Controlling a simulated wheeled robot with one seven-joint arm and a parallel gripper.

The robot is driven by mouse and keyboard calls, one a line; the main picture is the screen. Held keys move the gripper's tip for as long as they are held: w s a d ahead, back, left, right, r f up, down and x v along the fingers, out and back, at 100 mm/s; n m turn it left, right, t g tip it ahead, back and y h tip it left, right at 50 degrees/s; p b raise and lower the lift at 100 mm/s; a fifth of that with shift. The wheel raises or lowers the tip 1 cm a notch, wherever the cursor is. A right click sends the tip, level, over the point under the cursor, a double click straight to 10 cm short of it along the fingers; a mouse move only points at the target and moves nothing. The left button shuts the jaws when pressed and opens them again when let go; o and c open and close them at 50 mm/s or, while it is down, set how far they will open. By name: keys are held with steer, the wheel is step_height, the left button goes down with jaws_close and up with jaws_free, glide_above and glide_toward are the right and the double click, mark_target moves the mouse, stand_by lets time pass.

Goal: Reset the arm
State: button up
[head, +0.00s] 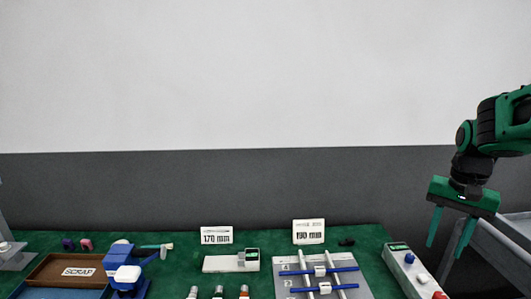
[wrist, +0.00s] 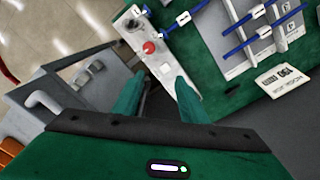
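My gripper (head: 450,236) is raised at the right of the head view, beyond the right end of the green table. Its two green fingers point down and stand apart, with nothing between them. In the wrist view my gripper (wrist: 160,95) also shows its fingers spread and empty. Beneath it in that view are the grey control box (wrist: 175,68) with its red button and the table's edge.
The green table (head: 376,243) carries a brown SCRAP tray (head: 50,283), a blue device (head: 122,258), a grey board with blue rods (head: 283,261), a white scale (head: 218,264) and signs. A grey cart (head: 498,250) stands at the right.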

steer(key=s+a+f+n, duration=0.1)
steer(key=s, duration=0.8)
steer(key=s+a+f+n, duration=0.1)
steer(key=s, duration=0.9)
steer(key=shift+a+f, duration=0.3)
steer(key=shift+a, duration=0.05)
steer(key=shift+s, duration=0.1)
steer(key=shift+w+f, duration=0.25)
steer(key=shift+w, duration=0.35)
